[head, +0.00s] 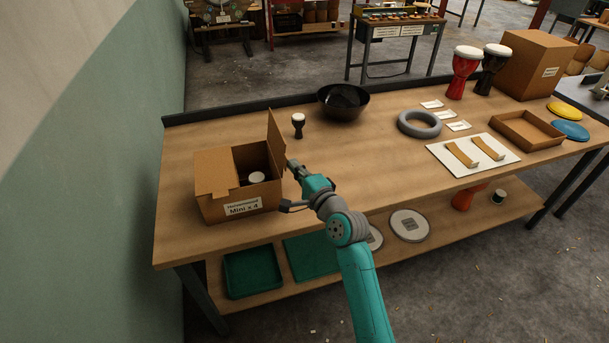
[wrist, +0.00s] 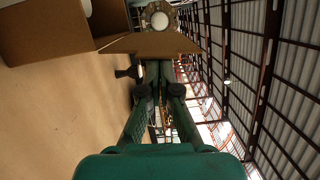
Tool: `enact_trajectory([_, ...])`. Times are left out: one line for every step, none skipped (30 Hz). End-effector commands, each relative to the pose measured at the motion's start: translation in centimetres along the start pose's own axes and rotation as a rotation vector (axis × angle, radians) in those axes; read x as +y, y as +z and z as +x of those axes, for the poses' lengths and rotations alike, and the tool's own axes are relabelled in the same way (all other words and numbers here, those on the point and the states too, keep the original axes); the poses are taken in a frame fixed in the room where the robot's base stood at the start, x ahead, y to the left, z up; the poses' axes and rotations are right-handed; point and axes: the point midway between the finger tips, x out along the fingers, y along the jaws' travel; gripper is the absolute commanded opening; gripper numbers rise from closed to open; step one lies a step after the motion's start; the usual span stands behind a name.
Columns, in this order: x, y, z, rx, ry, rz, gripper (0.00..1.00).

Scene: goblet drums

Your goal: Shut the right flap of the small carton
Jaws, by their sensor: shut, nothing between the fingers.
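The small carton (head: 238,206), labelled "Mini x 4", stands open on the left of the workbench. Its right flap (head: 276,138) stands up, about upright, from the right rim. White round drum heads (head: 256,177) show inside; the rest of the inside is hidden. My gripper (head: 291,165) is shut and empty, just right of the flap; I cannot tell whether it touches. In the wrist view my gripper (wrist: 160,66) points at a brown cardboard panel, seemingly the flap (wrist: 150,44), with the carton (wrist: 45,30) at upper left.
A small dark goblet drum (head: 298,124) stands behind the flap, near a black bowl (head: 343,101). A grey ring (head: 419,123), a white board (head: 472,155) and a shallow tray (head: 527,130) lie further right. The bench (head: 385,165) is bare between my gripper and the board.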

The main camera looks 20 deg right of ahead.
Motion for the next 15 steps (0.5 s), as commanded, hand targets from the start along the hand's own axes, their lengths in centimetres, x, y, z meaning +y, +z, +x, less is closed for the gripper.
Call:
enact_trajectory([-0.2,0.3,0.1,-0.001,0.009,-0.044,0.00])
enact_trajectory([-0.3,0.5,0.1,-0.001,0.016,-0.072,0.00])
enact_trajectory([-0.3,0.8,0.2,-0.002,0.025,-0.109,0.00])
enact_trajectory([-0.4,1.0,0.3,-0.001,0.032,-0.137,0.00])
enact_trajectory([-0.4,1.2,0.3,-0.002,0.040,-0.164,0.00])
enact_trajectory([-0.4,1.5,0.4,-0.002,0.050,-0.201,0.00])
enact_trajectory([-0.4,1.6,0.4,-0.001,0.056,-0.230,0.00])
enact_trajectory([-0.5,1.9,0.5,-0.001,0.063,-0.256,0.00])
enact_trajectory([-0.5,2.1,0.5,-0.002,0.073,-0.295,0.00])
enact_trajectory([-0.5,2.4,0.6,-0.002,0.079,-0.321,0.00])
enact_trajectory([-0.5,2.6,0.6,-0.002,0.085,-0.349,0.00])
enact_trajectory([-0.5,2.9,0.7,-0.002,0.095,-0.386,0.00])
enact_trajectory([-0.5,3.0,0.8,-0.002,0.102,-0.413,0.00])
enact_trajectory([-0.4,3.2,0.8,-0.001,0.109,-0.442,0.00])
enact_trajectory([-0.4,3.5,0.9,-0.002,0.118,-0.478,0.00])
